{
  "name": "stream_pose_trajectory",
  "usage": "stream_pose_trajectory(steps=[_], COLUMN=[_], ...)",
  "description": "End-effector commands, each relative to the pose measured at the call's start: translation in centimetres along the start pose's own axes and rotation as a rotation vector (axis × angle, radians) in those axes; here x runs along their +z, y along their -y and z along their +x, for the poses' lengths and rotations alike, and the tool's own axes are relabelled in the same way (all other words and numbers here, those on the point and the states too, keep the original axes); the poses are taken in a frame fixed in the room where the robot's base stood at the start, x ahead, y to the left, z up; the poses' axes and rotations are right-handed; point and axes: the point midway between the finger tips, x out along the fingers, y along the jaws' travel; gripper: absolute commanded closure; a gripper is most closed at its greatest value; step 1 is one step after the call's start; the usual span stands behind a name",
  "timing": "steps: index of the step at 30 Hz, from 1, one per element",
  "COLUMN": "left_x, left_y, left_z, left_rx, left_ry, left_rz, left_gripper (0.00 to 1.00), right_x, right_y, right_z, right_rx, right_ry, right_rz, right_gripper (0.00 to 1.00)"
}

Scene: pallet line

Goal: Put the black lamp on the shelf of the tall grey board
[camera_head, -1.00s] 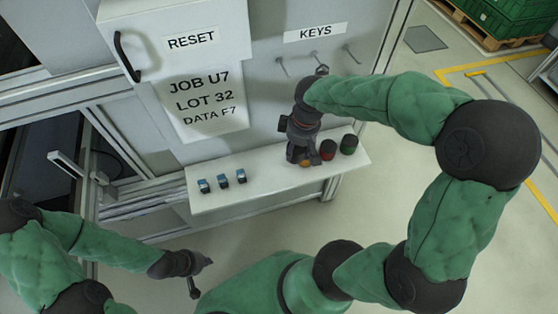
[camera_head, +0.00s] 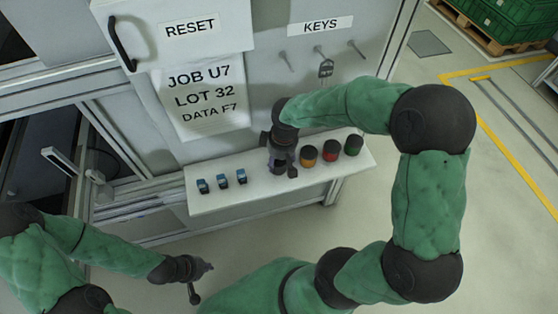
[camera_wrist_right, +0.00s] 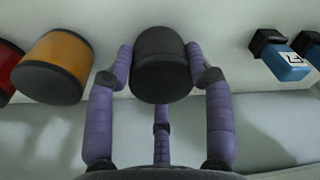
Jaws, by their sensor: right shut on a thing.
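The black lamp (camera_wrist_right: 161,64) is a short dark cylinder between the fingers of my right gripper (camera_wrist_right: 160,75) in the right wrist view. In the head view my right gripper (camera_head: 280,170) is shut on it at the white shelf (camera_head: 215,200) of the tall grey board (camera_head: 270,75), left of the orange lamp. The gripper mostly hides the lamp there, and I cannot tell whether its base touches the shelf. My left gripper (camera_head: 202,281) is low at the left, fingers spread, empty, away from the shelf.
An orange lamp (camera_head: 308,156), a red lamp (camera_head: 330,152) and a green lamp (camera_head: 353,146) stand in a row to the right. Three small blue blocks (camera_head: 222,181) stand to the left. A padlock (camera_head: 326,69) hangs under the KEYS label (camera_head: 320,26).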

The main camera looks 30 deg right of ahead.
Motion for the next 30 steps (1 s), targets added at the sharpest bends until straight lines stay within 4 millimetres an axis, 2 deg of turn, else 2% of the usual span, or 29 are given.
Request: stream_pose_trajectory(steps=[6,7,9,22,26,30], left_x=[0.0,0.0,0.0,0.0,0.0,0.1], left_y=[0.0,0.0,0.0,-0.1,-0.3,-0.7], left_z=[0.1,0.0,0.0,-0.3,-0.9,-1.8], left_rx=[0.000,0.000,0.000,0.000,0.000,0.000], left_ry=[-0.001,-0.001,0.000,0.000,0.000,0.000], left_rz=[0.000,0.000,0.000,0.000,0.000,0.000], left_gripper=[1.00,1.00,1.00,1.00,1.00,1.00], right_x=[0.0,0.1,0.1,0.0,0.0,-0.1], right_y=[0.0,0.0,0.0,0.0,0.0,0.0], right_z=[0.2,0.1,0.1,-0.5,-2.3,-5.2], right_rx=[0.000,0.000,0.000,0.000,0.001,0.001], right_ry=[0.001,0.001,0.001,0.000,-0.001,-0.002], right_rz=[0.000,0.000,-0.001,0.000,-0.001,-0.001], right_gripper=[0.81,0.39,0.23,0.23,0.23,0.23])
